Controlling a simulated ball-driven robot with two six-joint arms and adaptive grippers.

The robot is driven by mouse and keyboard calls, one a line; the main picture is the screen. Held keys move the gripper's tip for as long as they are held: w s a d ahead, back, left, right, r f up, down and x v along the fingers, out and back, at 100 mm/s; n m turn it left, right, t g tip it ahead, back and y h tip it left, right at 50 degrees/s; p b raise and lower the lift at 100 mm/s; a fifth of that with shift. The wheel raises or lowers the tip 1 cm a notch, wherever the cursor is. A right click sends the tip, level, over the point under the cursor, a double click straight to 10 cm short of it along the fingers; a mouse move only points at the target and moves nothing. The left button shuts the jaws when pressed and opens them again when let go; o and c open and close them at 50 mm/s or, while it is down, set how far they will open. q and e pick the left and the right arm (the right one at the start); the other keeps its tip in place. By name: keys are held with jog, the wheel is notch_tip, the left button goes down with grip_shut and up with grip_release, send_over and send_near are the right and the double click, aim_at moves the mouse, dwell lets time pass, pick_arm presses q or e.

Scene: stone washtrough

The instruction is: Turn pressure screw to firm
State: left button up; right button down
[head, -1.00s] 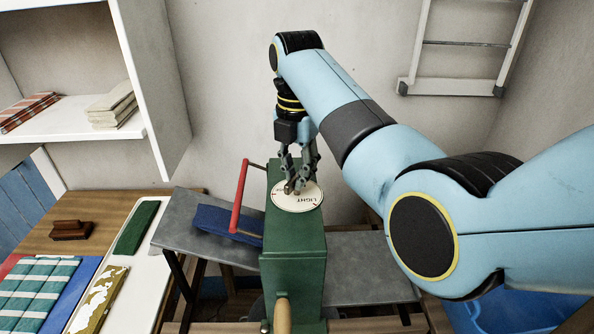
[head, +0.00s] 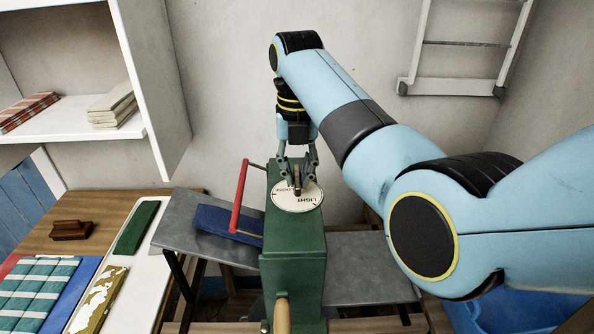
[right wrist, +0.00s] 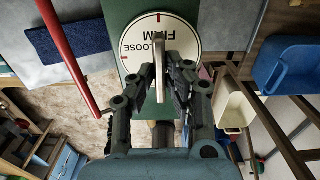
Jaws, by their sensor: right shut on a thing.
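The pressure screw's pale bar handle (head: 297,176) stands on top of a green machine housing (head: 292,240). Under it is a round white dial (head: 312,203) with red marks. In the right wrist view FIRM and LOOSE show on the dial (right wrist: 185,38), upside down. My right gripper (head: 299,184) is above the dial, with a finger on each side of the handle, shut on it. The handle (right wrist: 158,88) shows upright between the fingers in the right wrist view. My left gripper is not in view.
A red crank bar (head: 240,196) stands left of the housing, near a blue cloth (head: 226,223) on a grey board (head: 180,233). A wooden handle (head: 282,316) sticks out in front. A blue tub (right wrist: 287,62) shows in the right wrist view.

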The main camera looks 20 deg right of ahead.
aim_at(296, 175)
dwell(0.3)
jog(key=c, duration=1.4)
grip_release()
jog(key=shift+o, duration=0.2)
notch_tip(296, 175, up, 8)
jog(key=shift+f, duration=0.25)
